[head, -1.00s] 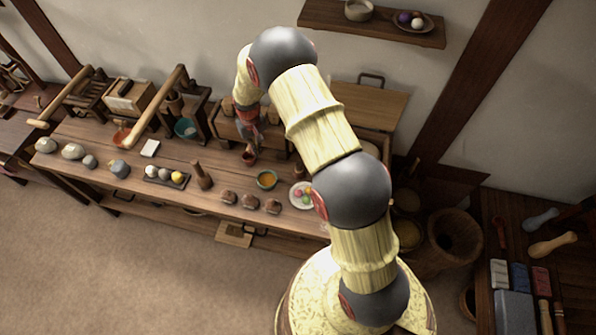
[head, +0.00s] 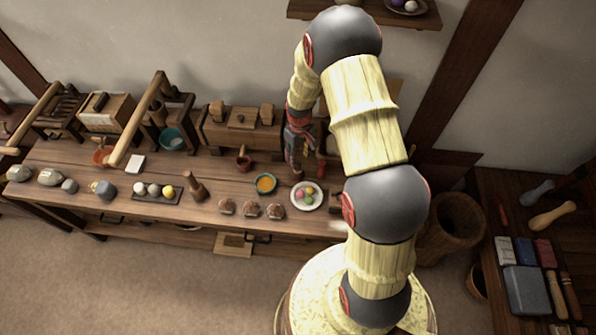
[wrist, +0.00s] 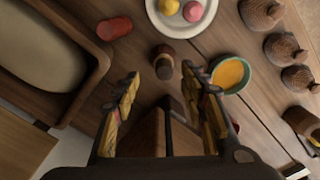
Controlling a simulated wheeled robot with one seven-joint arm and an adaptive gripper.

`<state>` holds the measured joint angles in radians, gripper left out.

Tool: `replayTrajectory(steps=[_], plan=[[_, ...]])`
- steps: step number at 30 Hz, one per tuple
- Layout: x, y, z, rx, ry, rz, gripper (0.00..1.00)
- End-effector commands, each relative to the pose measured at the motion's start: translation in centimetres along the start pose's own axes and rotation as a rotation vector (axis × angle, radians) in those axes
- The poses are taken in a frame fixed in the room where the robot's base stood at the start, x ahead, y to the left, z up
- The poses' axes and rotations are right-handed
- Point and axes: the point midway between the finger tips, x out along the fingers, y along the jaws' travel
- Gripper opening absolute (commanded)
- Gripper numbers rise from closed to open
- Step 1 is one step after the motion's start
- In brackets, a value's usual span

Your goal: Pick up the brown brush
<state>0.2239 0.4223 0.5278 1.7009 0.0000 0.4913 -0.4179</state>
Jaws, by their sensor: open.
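The brown brush (wrist: 164,60), a short upright brown cylinder with a dark end and a pale band, stands on the bench between the plate and my gripper in the wrist view. In the head view a small part of it (head: 298,177) shows just below my gripper, which hides the rest. My gripper (wrist: 163,78) is open and empty, its fingers to either side of the brush's near end in the wrist picture. In the head view my gripper (head: 297,158) hangs over the bench's back right part.
A white plate with coloured balls (wrist: 205,18), a teal bowl (wrist: 247,76) and a red cylinder (wrist: 115,28) are close by. Several domed brown objects (wrist: 285,48) stand at the right. A wooden box (wrist: 88,78) with a grey stone lies left. The bench (head: 100,208) is crowded.

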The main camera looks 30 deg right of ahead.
Motion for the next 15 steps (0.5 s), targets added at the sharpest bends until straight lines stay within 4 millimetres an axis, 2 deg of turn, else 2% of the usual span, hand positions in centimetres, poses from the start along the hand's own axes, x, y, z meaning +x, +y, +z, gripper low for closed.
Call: replayTrajectory(steps=[5,12,15], plan=[[1.6,-0.3,0.0,0.0,-0.002,-0.001,0.43],[4.9,-0.6,-0.1,0.001,-0.001,0.0,0.43],[5.3,-0.6,-0.1,0.001,0.0,0.0,0.43]])
